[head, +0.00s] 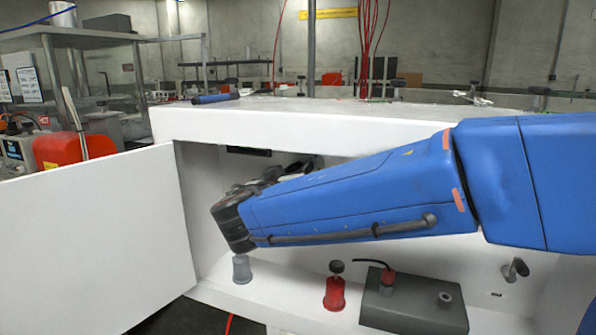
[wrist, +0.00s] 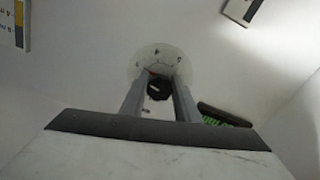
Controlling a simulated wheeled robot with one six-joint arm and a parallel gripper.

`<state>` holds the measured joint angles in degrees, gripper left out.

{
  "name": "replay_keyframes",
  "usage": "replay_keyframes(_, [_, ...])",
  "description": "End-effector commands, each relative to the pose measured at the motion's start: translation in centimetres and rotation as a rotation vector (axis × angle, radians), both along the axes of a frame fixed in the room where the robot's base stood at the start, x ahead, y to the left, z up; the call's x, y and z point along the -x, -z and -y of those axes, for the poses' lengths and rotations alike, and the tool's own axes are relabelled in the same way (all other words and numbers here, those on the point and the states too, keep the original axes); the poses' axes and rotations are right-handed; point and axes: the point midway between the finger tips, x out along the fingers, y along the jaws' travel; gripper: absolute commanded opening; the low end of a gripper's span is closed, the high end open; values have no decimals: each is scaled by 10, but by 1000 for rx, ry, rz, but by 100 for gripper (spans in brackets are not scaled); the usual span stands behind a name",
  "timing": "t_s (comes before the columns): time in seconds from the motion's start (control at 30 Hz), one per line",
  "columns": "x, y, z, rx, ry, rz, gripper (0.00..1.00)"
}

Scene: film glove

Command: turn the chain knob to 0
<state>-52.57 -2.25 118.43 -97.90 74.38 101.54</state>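The chain knob seems to be the small dark knob (wrist: 159,89) on a round white plate (wrist: 146,62) in the wrist view. A pale mark shows on the knob, but I cannot read its setting. My gripper (wrist: 160,76) reaches toward the plate, its two grey fingers apart with the knob between them. The knob nearly fills the gap, and I cannot tell whether the fingers press on it. In the head view my blue arm reaches into the white cabinet (head: 320,120) and hides the knob and fingertips.
The cabinet's white door (head: 95,235) stands open at the left. A grey cup-shaped piece (head: 241,269), a red one (head: 334,292) with a black knob, and a grey box (head: 413,303) with a cable are below my arm. A green-lettered dark label (wrist: 222,116) is right of the fingers.

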Motion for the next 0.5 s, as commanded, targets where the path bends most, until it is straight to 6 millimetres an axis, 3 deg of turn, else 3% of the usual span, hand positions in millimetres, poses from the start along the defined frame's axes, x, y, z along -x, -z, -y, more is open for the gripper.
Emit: replay_keyframes(0.5, [0,0,0,83,0,-30,7])
